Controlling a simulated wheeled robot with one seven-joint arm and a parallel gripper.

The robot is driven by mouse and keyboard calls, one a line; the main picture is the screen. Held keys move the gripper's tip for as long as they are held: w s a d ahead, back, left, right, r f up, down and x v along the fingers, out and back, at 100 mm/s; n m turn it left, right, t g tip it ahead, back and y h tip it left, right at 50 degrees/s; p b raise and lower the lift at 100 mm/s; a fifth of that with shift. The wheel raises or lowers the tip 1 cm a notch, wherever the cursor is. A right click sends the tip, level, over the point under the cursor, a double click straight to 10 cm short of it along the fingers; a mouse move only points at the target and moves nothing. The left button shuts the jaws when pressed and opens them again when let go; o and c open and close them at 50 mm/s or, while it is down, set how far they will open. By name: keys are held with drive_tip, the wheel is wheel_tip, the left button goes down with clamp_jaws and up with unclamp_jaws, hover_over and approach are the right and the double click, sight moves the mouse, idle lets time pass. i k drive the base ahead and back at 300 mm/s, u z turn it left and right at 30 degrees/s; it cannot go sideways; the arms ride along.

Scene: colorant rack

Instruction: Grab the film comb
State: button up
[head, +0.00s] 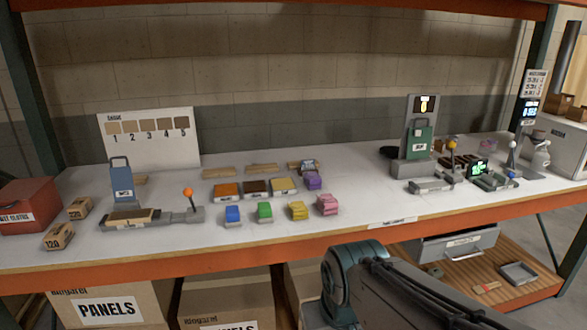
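I cannot make out with certainty which thing is the film comb. A small tan and red piece (487,287) lies on the slatted lower shelf at the right, too small to identify. A shallow grey tray (518,273) lies beside it on that shelf. My arm crosses the bottom middle and right of the head view, in front of the shelving. My gripper is not in view.
The white worktop (350,205) holds coloured blocks (264,211), shallow colour trays (255,188), a left press with an orange-knobbed lever (188,195), and a tall grey-green device (419,140). A red box (28,205) stands far left. Cardboard boxes (225,300) fill below. Clear worktop lies right of centre.

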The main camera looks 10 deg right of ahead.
sight(307, 164)
drive_tip(key=z, duration=0.75)
drive_tip(key=i, duration=1.75)
drive_tip(key=u, duration=0.75)
